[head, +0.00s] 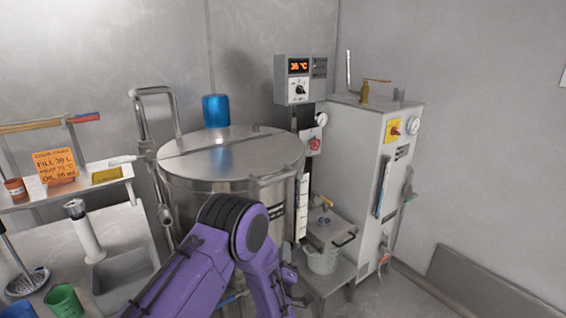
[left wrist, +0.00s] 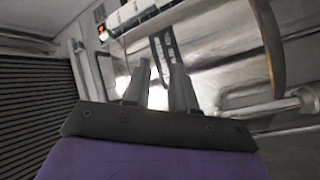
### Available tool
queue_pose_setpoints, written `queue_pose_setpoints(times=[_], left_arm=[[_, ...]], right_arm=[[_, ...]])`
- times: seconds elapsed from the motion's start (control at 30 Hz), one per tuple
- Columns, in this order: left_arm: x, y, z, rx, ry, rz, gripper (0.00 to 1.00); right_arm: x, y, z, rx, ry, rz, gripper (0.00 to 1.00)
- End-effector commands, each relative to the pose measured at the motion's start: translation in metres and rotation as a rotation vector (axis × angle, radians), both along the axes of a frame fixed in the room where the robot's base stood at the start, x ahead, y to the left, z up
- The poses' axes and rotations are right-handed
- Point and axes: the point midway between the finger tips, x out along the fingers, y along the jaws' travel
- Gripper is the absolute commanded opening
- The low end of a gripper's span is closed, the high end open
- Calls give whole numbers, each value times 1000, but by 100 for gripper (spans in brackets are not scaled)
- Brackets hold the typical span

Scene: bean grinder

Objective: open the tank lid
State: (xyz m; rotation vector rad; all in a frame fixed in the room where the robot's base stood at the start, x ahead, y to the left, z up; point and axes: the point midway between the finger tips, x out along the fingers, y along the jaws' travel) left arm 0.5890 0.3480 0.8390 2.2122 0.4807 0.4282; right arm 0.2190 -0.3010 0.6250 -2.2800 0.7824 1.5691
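The steel tank (head: 190,205) stands in the middle of the head view. Its flat round lid (head: 235,160) lies closed across the top, with a straight seam towards the back and a small bar at the front rim. My purple left arm rises in front of the tank and hides much of its lower front. In the left wrist view my left gripper (left wrist: 161,72) has its two fingers apart with nothing held between them. A dark label (left wrist: 162,58) and the shiny tank wall (left wrist: 215,55) show beyond the fingers. My right gripper is in neither view.
A blue cylinder (head: 216,111) stands at the tank's back edge, and a bent pipe (head: 140,125) rises at its left. A control box (head: 298,90) and grey cabinet (head: 355,150) are at the right. A cluttered counter (head: 125,240) is at the left. Floor is clear at lower right.

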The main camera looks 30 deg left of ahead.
Motion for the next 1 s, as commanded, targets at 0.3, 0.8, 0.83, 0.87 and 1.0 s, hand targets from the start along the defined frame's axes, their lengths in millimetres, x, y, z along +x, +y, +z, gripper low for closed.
queue_pose_setpoints(times=[0.3, 0.8, 0.83, 0.87, 1.0], left_arm=[[46, 32, 154, -105, -554, 76, 26], [106, 83, 199, -102, -545, 74, 26], [107, 84, 200, -102, -547, 74, 26], [108, 85, 200, -102, -546, 74, 26], [110, 86, 200, -102, -544, 73, 26]], right_arm=[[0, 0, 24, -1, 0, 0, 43], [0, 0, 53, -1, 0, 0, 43], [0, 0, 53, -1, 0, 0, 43], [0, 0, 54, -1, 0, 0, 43], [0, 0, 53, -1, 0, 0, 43]])
